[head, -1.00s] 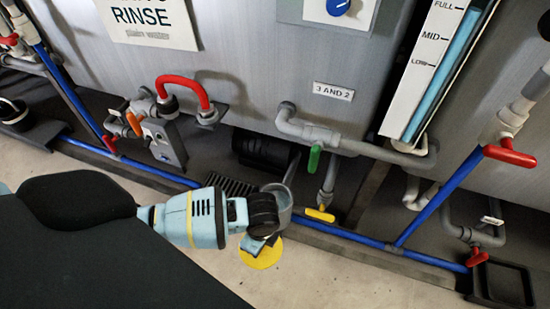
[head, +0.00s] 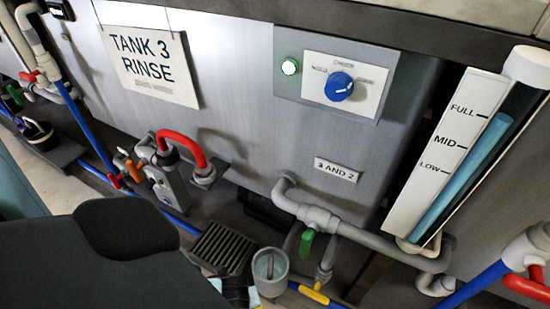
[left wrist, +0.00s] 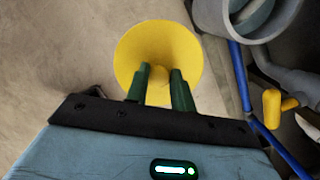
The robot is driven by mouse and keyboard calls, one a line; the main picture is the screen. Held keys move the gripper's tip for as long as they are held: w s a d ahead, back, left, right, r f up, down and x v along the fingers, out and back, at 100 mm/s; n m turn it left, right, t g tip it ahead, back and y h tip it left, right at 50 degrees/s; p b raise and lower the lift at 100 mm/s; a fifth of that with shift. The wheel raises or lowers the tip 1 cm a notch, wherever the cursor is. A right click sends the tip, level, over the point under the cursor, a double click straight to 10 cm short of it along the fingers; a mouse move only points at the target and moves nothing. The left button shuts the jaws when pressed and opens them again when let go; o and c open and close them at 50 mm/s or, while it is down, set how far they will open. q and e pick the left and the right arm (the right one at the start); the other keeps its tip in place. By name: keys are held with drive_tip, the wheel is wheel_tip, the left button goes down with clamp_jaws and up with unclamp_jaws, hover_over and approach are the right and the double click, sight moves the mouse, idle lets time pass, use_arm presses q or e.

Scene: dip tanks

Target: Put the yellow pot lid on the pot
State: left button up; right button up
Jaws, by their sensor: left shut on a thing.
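The yellow pot lid (left wrist: 158,42) is a round yellow disc in the left wrist view. My left gripper (left wrist: 160,74) is shut on its raised middle part, between two dark green fingers. The lid is held over the pale floor, apart from the pot. The grey pot (head: 270,277) stands low by the tank in the head view, with its round top open and something grey inside. In the left wrist view the pot (left wrist: 207,18) is at the upper right, beside the lid. In the head view the lid is out of sight. My right gripper is in neither view.
A dark grate (head: 222,248) lies left of the pot. Grey pipework with a green-handled valve (head: 307,244) and a yellow handle (head: 314,295) stands close on its right. A blue pipe (left wrist: 240,75) runs near the pot.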

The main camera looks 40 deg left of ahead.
use_arm(q)
drive_tip(key=shift+w+a, duration=0.1)
drive_tip(key=shift+w, duration=0.05)
drive_tip(key=w+a+b, duration=0.1)
drive_tip(key=w, duration=0.4)
drive_tip(key=w+a+b, duration=0.1)
drive_tip(key=w+b, duration=0.1)
drive_tip(key=w, duration=0.3)
drive_tip(key=w+a+b, duration=0.1)
drive_tip(key=w+b, duration=0.1)
drive_tip(key=w, duration=0.3)
drive_tip(key=shift+a+f, duration=0.15)
drive_tip(key=shift+a, duration=0.1)
drive_tip(key=shift+w+a, duration=0.15)
drive_tip(key=shift+w, duration=0.45)
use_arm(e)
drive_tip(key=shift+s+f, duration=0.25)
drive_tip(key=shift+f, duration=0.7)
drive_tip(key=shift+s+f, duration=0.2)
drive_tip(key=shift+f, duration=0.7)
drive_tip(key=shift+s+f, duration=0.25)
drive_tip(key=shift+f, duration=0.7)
